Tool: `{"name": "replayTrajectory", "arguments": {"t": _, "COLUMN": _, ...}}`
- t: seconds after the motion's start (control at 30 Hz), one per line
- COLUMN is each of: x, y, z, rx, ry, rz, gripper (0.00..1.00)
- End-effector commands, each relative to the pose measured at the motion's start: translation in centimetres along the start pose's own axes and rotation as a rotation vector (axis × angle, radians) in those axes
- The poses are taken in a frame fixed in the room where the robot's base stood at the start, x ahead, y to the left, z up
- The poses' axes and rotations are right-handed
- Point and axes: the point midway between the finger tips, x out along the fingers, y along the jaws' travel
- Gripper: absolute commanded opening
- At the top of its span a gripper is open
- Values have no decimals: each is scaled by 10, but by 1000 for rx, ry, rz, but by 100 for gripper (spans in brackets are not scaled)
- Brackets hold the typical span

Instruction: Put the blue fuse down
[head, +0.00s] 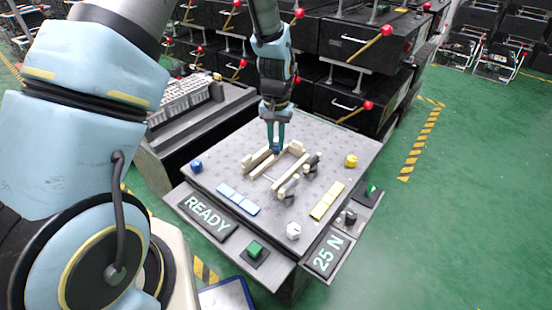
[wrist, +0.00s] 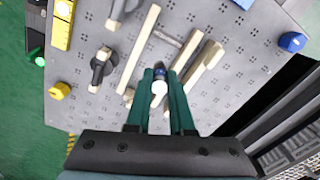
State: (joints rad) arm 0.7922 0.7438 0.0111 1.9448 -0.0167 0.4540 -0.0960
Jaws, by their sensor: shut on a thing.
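My gripper (head: 276,147) is above the back end of the cream-railed lever fixture (head: 289,188), pointing down. It is shut on the blue fuse (head: 277,150), which shows as a small blue spot between the fingertips. In the wrist view the fuse (wrist: 159,72) has a blue band and a white end, between the two green fingers of my gripper (wrist: 160,83). The cream rails (wrist: 139,48) lie on both sides of it. I cannot tell whether the fuse touches the plate or a rail.
The grey perforated plate (head: 234,152) carries a blue block (head: 196,166), a yellow block (head: 351,160), a white block (head: 293,231), blue pads (head: 238,199) and yellow pads (head: 327,200). A READY sign (head: 207,215) and a green button (head: 255,249) are in front. Black boxes with red-knobbed levers (head: 368,105) stand behind.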

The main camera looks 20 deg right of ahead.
Motion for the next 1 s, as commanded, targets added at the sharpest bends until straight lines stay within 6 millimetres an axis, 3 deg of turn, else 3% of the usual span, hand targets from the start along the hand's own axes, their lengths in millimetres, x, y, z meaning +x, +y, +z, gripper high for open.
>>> {"name": "replayTrajectory", "arguments": {"t": 0.4, "x": 45, "y": 0, "z": 0, "rx": -1, "ry": -1, "rz": 0, "gripper": 0}}
{"name": "replayTrajectory", "arguments": {"t": 1.0, "x": 57, "y": 0, "z": 0, "rx": -1, "ry": 1, "rz": 0, "gripper": 0}}
